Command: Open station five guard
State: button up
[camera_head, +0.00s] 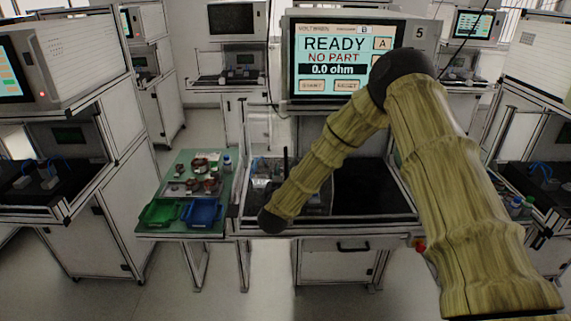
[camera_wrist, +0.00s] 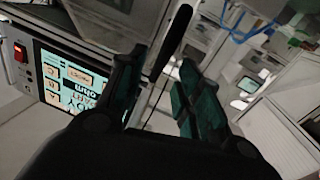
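Station five's tester (camera_head: 347,60) carries the number 5, and its screen reads READY, NO PART, 0.0 ohm. Below it is a dark work bay (camera_head: 365,178), partly covered by my arm. I cannot make out the guard's panel or its position clearly. In the wrist view my gripper (camera_wrist: 156,68) has its two dark green fingers apart. A dark bar (camera_wrist: 176,34), possibly the guard's handle, shows between and beyond them. I cannot tell whether they touch it. The tilted station screen (camera_wrist: 75,82) shows at the left. The gripper is not clearly visible in the head view.
A green side table (camera_head: 163,232) left of the bay holds a green bin (camera_head: 158,212), a blue bin (camera_head: 201,211), several copper-coloured parts (camera_head: 199,182) and a small bottle (camera_head: 227,164). Other stations stand left, right and behind. Bottles (camera_head: 518,206) stand at the right.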

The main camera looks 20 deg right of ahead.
aim_at(286, 167)
jog(key=shift+p+x, duration=0.55)
jog(key=shift+x, duration=1.45)
grip_shut()
